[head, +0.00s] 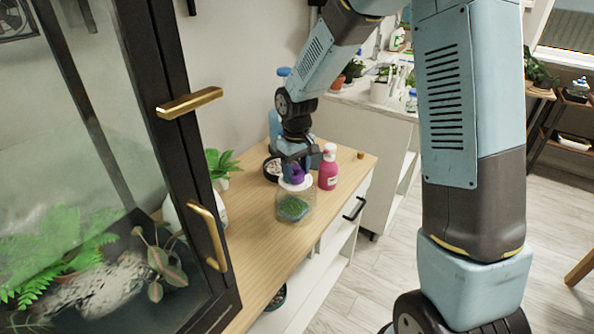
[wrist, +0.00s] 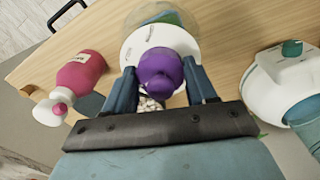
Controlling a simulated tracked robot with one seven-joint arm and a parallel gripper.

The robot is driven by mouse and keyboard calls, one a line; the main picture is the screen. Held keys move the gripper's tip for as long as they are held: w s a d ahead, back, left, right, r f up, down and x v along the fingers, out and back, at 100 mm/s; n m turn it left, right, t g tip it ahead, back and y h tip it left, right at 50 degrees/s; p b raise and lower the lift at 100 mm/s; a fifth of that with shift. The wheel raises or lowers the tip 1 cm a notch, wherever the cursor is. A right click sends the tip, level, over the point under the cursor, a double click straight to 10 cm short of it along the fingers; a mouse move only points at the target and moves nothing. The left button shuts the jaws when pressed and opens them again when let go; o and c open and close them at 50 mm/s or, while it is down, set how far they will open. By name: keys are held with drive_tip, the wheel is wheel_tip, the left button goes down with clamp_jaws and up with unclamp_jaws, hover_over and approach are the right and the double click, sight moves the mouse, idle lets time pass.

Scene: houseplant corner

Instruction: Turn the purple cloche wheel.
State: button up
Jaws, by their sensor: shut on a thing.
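The purple cloche wheel (wrist: 161,72) sits on a white round cap with small dark markings (wrist: 133,44). It also shows in the head view (head: 296,174), partly covered by my gripper. The clear cloche (head: 294,208) stands upright on the wooden counter with green contents inside. My gripper (wrist: 163,85) comes down from above and is shut on the purple wheel, one blue finger on each side. In the head view my gripper (head: 295,165) is right over the cloche. The far side of the wheel is hidden in the wrist view.
A pink bottle (head: 328,167) stands close to the right of the cloche. A bowl of pebbles (head: 271,168) and a potted plant (head: 221,162) are behind and left. A glass cabinet with brass handles (head: 189,102) fills the left. The near wooden counter (head: 262,255) is bare.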

drive_tip(key=o, duration=1.1)
drive_tip(key=shift+c, duration=0.2)
drive_tip(key=shift+r, duration=0.1)
wheel_tip(320, 180, up, 13)
drive_tip(key=shift+r, duration=0.2)
drive_tip(key=s+d+r+m+t, duration=0.3)
drive_tip(key=s+d+r+m, duration=0.1)
drive_tip(key=s+d+r, duration=0.65)
drive_tip(key=s+d+m+t, duration=0.1)
drive_tip(key=s+d, duration=0.3)
drive_tip(key=s, duration=0.3)
drive_tip(key=s+d+m+t, duration=0.1)
drive_tip(key=s+d, duration=0.3)
drive_tip(key=s, duration=0.4)
drive_tip(key=shift+d+r+m+t, duration=0.2)
drive_tip(key=shift+r+m+t, duration=0.1)
drive_tip(key=shift+m, duration=0.3)
